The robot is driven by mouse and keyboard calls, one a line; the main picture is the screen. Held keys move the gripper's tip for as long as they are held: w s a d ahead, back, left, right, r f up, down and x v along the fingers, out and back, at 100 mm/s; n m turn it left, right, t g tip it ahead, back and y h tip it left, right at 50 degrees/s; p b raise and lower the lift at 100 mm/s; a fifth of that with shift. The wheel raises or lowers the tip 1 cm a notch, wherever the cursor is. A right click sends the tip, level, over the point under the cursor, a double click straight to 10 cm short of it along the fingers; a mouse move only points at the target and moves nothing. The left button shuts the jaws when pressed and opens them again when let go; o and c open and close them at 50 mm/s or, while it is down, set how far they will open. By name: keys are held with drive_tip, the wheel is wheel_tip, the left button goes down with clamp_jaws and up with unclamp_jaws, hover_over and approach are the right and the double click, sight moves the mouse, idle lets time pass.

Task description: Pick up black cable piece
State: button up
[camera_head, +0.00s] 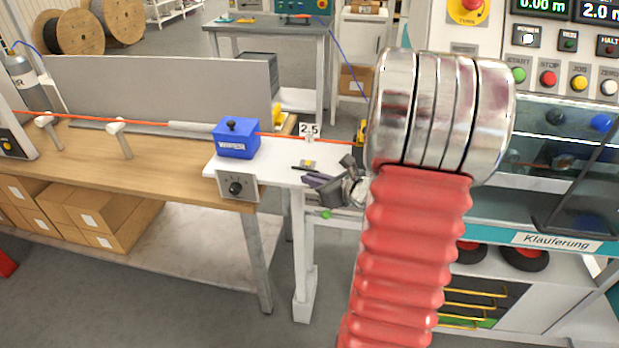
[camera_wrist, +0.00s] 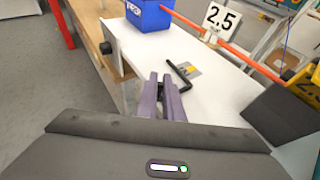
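The black cable piece (camera_head: 303,168) is a short, thin dark strip lying on the white bench top. In the wrist view the black cable piece (camera_wrist: 178,74) lies just beyond and right of my fingertips, with a bent end near the right finger. My gripper (camera_head: 311,178) has purple-grey fingers and is over the bench's front edge, beside the piece. In the wrist view my gripper (camera_wrist: 160,76) has its two fingers close together with a narrow gap between them. Nothing is seen held.
A small grey and yellow item (camera_wrist: 190,69) lies beside the cable piece. A blue box (camera_head: 236,139) stands to the left on the bench. An orange cable (camera_head: 285,136) runs behind, past a 2.5 sign (camera_head: 309,130). A yellow and black device (camera_wrist: 306,83) is at right.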

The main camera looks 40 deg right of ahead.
drive_tip(key=shift+r, duration=0.15)
clamp_jaws()
wheel_tip(320, 180, up, 10)
drive_tip(key=shift+f, duration=0.15)
idle(0.4)
idle(0.5)
